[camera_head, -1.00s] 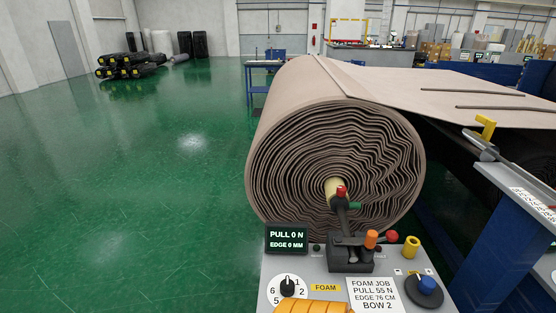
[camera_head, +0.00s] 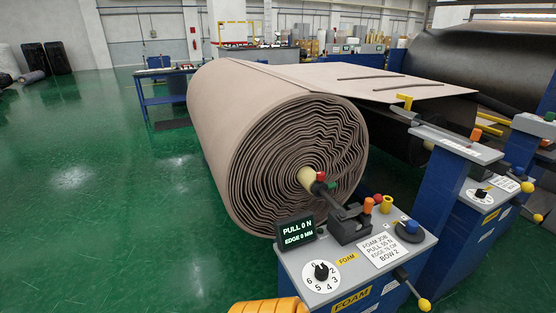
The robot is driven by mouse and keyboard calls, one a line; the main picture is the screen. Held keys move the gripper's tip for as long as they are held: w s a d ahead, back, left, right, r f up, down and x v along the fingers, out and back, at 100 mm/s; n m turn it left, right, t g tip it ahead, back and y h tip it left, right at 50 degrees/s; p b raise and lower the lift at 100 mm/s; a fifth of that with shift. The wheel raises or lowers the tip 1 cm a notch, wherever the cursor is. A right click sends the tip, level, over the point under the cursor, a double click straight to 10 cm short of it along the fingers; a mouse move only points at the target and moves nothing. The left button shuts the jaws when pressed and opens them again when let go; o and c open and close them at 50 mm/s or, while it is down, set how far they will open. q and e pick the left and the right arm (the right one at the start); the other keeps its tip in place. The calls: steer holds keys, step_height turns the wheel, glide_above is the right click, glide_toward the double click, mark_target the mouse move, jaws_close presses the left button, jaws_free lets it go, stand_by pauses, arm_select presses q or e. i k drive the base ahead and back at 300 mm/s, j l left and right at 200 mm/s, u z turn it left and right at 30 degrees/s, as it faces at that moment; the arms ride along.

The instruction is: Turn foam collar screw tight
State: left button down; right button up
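The big brown foam roll (camera_head: 255,150) lies with its wavy layered end facing me. A pale yellow core (camera_head: 307,177) sticks out of the middle of that end. A red knob (camera_head: 321,176) sits at the core's tip, with a small green part (camera_head: 331,185) beside it. I cannot tell from here how tight any screw there is. A dark bracket (camera_head: 350,225) on the grey console stands just in front of the core. Neither of my grippers shows.
The console (camera_head: 340,283) carries a display (camera_head: 297,232) reading PULL 0 N, EDGE 0 MM, a numbered dial (camera_head: 321,272), a blue knob (camera_head: 411,228) and a job card. A yellow-ended lever (camera_head: 424,304) juts from its front. Blue posts stand right. Green floor (camera_head: 90,220) is clear left.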

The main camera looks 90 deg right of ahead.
mark_target(321, 176)
steer(key=i+l+z, duration=0.3)
steer(key=z, duration=0.2)
steer(key=i+l+z, duration=0.15)
steer(key=i+z, duration=0.65)
steer(key=z, duration=0.2)
steer(key=i+j+z, duration=0.1)
steer(key=i+z, duration=0.65)
steer(key=z, duration=0.2)
steer(key=i+j+z, duration=0.2)
steer(key=z, duration=0.25)
steer(key=i+j+z, duration=0.15)
steer(key=z, duration=0.25)
steer(key=i+j+z, duration=0.15)
steer(key=j+z, duration=0.3)
steer(key=l, duration=0.1)
